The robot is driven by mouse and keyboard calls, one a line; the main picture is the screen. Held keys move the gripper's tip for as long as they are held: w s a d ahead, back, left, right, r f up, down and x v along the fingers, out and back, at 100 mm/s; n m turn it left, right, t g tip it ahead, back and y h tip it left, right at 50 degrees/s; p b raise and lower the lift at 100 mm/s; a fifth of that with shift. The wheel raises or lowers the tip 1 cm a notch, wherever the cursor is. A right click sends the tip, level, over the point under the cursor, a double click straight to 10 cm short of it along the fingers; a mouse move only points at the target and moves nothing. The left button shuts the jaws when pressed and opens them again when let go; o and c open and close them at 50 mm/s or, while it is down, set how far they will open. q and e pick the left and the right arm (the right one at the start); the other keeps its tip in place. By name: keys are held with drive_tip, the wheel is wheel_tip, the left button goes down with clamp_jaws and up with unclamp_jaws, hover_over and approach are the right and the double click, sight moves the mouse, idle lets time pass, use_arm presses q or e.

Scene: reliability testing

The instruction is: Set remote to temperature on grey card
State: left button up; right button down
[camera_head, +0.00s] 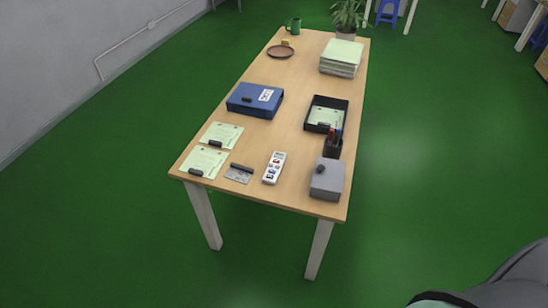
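A white remote (274,168) with dark buttons and a small display lies on the near part of the wooden table. What its display reads is too small to tell. A small grey card (237,177) lies just left of the remote, apart from it, with a dark bar (242,167) along its far edge. Neither of my grippers is in view.
Pale green sheets (206,161) with black clips lie left of the card. A grey box (327,184) stands right of the remote, near a pen holder (332,148). A blue case (254,101), a black tray (345,103) and a paper stack (341,58) are farther back.

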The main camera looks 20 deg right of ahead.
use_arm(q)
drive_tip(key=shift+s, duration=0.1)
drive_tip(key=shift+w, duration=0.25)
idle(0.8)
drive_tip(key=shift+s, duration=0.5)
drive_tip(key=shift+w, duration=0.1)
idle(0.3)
